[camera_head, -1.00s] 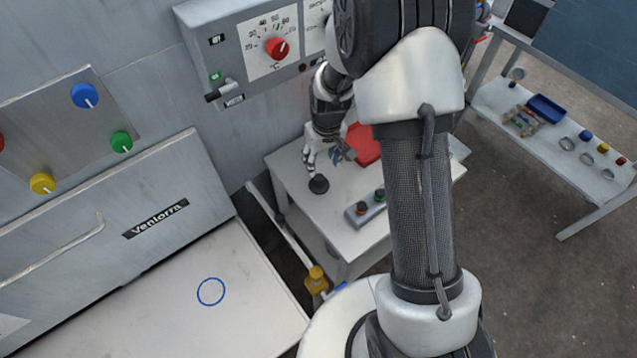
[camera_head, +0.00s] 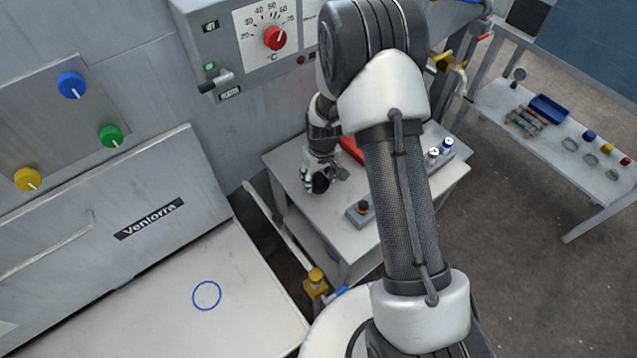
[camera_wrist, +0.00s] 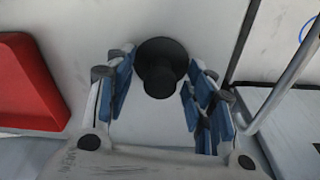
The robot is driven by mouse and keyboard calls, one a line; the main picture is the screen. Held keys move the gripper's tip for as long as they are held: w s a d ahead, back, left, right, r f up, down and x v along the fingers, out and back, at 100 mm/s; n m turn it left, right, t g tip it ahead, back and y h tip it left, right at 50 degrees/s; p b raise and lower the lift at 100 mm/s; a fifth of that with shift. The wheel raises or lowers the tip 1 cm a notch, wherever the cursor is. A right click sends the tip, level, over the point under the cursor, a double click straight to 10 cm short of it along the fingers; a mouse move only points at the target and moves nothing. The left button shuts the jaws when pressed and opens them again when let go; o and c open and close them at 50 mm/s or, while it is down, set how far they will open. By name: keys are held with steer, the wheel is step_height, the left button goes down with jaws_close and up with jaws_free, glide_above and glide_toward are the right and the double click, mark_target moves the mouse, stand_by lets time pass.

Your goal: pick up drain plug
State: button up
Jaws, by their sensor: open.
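The drain plug (camera_wrist: 161,66) is a black round piece with a wide base and a narrower knob. It stands on the small white table (camera_head: 350,235). In the wrist view it lies between and slightly beyond the blue-padded fingertips of my open gripper (camera_wrist: 160,92). No finger clearly touches it. In the head view my gripper (camera_head: 318,180) is low over the table at the plug (camera_head: 320,184), which is partly hidden by the fingers.
A red object (camera_wrist: 32,82) lies on the table beside my gripper. A box with a button (camera_head: 360,212) stands near the table's front edge. A second table (camera_head: 610,190) with small parts stands at the right.

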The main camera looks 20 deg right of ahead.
jaws_close()
stand_by(0.5)
steer(key=shift+r, duration=0.1)
